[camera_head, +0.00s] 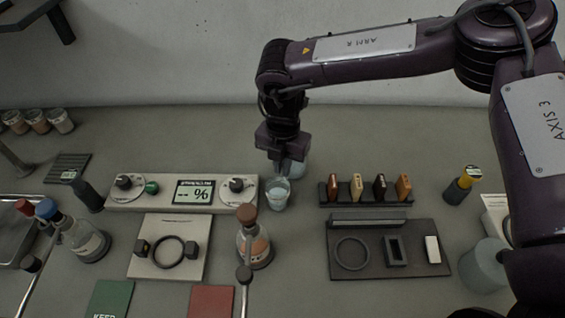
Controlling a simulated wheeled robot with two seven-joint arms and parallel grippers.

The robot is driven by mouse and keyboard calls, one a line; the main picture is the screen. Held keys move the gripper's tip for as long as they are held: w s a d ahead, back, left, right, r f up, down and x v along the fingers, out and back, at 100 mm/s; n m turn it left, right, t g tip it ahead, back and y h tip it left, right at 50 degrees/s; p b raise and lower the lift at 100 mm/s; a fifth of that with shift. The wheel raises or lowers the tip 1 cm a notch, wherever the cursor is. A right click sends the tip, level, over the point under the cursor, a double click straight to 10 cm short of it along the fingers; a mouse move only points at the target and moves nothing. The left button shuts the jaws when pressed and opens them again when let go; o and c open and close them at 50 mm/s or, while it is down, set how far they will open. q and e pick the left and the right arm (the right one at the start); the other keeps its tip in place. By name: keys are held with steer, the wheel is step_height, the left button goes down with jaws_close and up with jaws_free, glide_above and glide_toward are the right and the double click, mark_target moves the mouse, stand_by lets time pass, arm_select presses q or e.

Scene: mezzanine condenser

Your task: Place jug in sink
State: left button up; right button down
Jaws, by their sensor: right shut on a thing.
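My right gripper (288,168) points down at the back middle of the counter. It is shut on a pale, see-through vessel (300,168), which seems to be the jug; the gripper hides most of it. A clear glass (279,195) with pale liquid stands just in front of the gripper, and I cannot tell whether the two vessels touch. A metal basin (12,245), which looks like the sink, is cut off at the left edge. My left gripper is not in view.
A control panel (110,205) and a brown-stoppered flask (262,250) stand left of and before the gripper. A rack of small blocks (335,201) is to the right. A blue-capped bottle (90,240) stands near the basin. The back counter left of the gripper is mostly clear.

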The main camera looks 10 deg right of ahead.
steer(key=c, duration=1.5)
jaws_free()
